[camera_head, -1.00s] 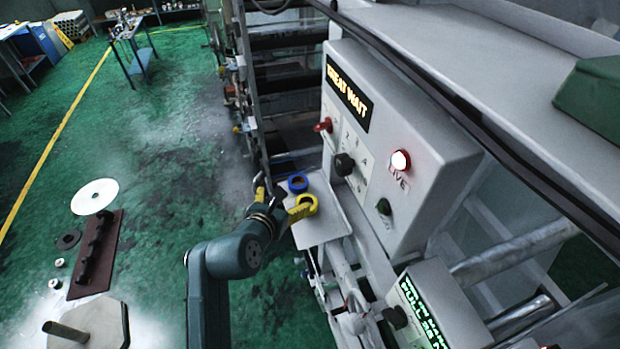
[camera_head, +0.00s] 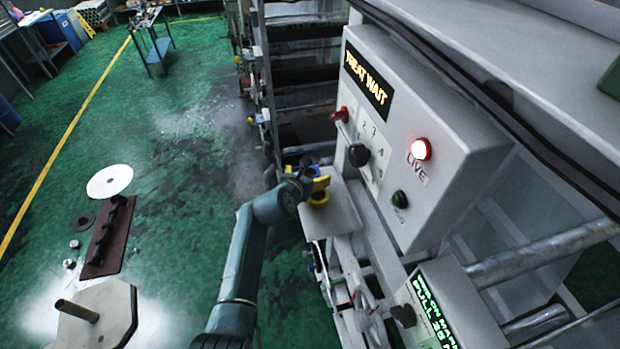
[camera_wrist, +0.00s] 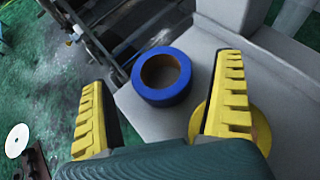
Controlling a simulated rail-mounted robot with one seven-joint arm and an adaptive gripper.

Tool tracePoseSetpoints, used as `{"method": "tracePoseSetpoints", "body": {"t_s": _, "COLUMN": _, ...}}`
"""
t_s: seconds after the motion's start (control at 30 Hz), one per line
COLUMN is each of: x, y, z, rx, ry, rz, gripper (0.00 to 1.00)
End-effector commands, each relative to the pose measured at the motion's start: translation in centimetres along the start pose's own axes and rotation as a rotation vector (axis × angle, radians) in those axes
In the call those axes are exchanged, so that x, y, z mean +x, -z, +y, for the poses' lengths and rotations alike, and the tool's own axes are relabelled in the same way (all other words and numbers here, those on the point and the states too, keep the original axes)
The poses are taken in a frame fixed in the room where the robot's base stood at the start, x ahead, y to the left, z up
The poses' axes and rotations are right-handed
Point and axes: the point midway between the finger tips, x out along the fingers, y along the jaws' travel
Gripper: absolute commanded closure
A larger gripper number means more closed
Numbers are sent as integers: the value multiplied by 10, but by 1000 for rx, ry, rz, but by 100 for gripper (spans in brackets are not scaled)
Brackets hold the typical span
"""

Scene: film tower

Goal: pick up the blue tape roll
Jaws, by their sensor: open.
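The blue tape roll (camera_wrist: 163,97) lies flat on a small grey shelf (camera_wrist: 190,45) in the wrist view, ahead of and between my fingers. My gripper (camera_wrist: 162,76) is open, with its yellow ridged fingers on either side of the roll's line and nothing held between them. In the head view my gripper (camera_head: 312,176) is over the shelf and hides the blue roll. A yellow tape roll (camera_wrist: 262,137) lies beside the blue one, partly hidden behind my right finger. The yellow roll also shows in the head view (camera_head: 319,199), just below my gripper.
A grey control box (camera_head: 425,120) with knobs and a lit red lamp stands right of the shelf. A rack of dark shelves (camera_head: 300,75) rises behind. A white disc (camera_head: 110,181) and a brown board (camera_head: 107,240) lie on the green floor at left. The floor's middle is clear.

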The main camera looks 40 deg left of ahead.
Motion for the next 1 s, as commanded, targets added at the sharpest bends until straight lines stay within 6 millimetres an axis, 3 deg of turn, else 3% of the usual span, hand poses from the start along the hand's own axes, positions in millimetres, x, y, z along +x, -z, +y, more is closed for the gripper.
{"method": "tracePoseSetpoints", "body": {"t_s": 0.03, "x": 11, "y": 5, "z": 0, "rx": 1, "ry": 0, "rz": -1, "gripper": 3}}
{"method": "tracePoseSetpoints", "body": {"t_s": 0.17, "x": 22, "y": 4, "z": 0, "rx": 1, "ry": 0, "rz": 0, "gripper": 3}}
{"method": "tracePoseSetpoints", "body": {"t_s": 0.47, "x": 23, "y": 0, "z": 0, "rx": 1, "ry": -1, "rz": -1, "gripper": 3}}
{"method": "tracePoseSetpoints", "body": {"t_s": 0.8, "x": 23, "y": 0, "z": 0, "rx": 0, "ry": -1, "rz": -1, "gripper": 68}}
{"method": "tracePoseSetpoints", "body": {"t_s": 1.0, "x": 22, "y": 0, "z": 0, "rx": 1, "ry": -1, "rz": -2, "gripper": 70}}
